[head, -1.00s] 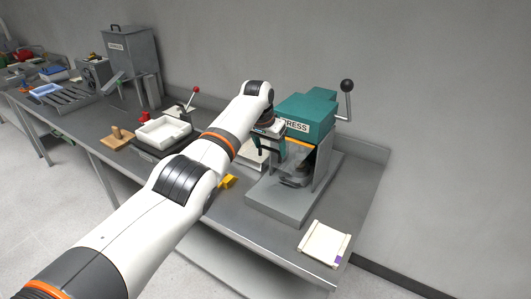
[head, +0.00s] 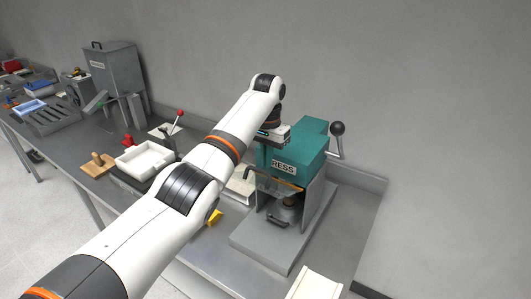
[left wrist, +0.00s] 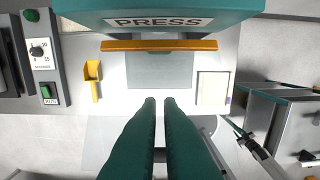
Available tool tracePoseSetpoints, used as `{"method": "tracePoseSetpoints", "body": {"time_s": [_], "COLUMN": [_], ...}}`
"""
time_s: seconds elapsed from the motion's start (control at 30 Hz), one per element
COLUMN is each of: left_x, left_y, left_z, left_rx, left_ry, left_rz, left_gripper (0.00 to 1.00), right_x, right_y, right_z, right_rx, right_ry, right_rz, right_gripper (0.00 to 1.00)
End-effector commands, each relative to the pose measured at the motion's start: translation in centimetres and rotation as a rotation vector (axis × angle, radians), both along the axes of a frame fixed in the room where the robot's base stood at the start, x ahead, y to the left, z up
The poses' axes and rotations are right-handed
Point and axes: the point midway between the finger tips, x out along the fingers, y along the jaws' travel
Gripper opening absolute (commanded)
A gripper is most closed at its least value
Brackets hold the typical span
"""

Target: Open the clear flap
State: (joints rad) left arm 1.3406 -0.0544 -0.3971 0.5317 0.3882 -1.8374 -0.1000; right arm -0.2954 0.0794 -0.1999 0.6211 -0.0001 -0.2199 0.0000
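The teal press (head: 292,155) stands on a grey base. An orange bar (head: 283,181) runs across its front opening; it also shows in the left wrist view (left wrist: 158,45). The clear flap appears as a see-through pane below that bar and is hard to make out; it looks down over the opening, with a dark handle (head: 279,219) low in front. My left gripper (head: 265,158) points down in front of the press, above the bar. In the left wrist view its teal fingers (left wrist: 160,101) have a narrow gap between them, with nothing seen held. My right gripper does not show.
A yellow scoop (left wrist: 93,80) lies left of the press. A ball-topped lever (head: 338,130) rises on the press's right. A white tray (head: 150,160) and a grey hopper (head: 112,70) stand farther left.

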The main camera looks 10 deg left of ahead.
Motion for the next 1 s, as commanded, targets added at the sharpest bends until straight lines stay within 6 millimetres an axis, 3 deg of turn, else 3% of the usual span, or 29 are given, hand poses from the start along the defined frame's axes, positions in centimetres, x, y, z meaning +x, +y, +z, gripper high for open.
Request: {"method": "tracePoseSetpoints", "body": {"time_s": [0.03, 0.2, 0.27, 0.43, 0.6, 0.77, 0.87, 1.0], "left_x": [0.0, 0.0, 0.0, 0.0, 0.0, 0.1, 0.1, 0.1], "left_y": [0.1, 0.2, 0.2, 0.2, 0.3, 0.3, 0.4, 0.7], "left_z": [-0.2, -0.1, -0.1, -0.1, -0.1, 0.1, 1.0, 3.6], "left_rx": [-0.001, 0.000, 0.000, 0.000, 0.000, 0.001, 0.000, 0.000], "left_ry": [0.001, 0.000, 0.000, 0.000, 0.000, -0.001, -0.002, -0.003], "left_rz": [0.002, 0.004, 0.004, 0.005, 0.005, 0.006, 0.007, 0.009], "left_gripper": [0.14, 0.42, 0.52, 0.80, 0.81, 0.81, 0.81, 0.81], "right_x": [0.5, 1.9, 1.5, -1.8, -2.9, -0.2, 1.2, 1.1], "right_y": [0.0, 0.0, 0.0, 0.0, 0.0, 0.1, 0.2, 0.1], "right_z": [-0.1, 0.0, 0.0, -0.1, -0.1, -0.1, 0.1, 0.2], "right_rx": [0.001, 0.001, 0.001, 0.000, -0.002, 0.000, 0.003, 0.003], "right_ry": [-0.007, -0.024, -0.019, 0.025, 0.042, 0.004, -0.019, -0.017], "right_rz": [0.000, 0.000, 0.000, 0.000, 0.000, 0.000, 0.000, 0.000], "right_gripper": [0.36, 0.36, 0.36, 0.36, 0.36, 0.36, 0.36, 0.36]}}
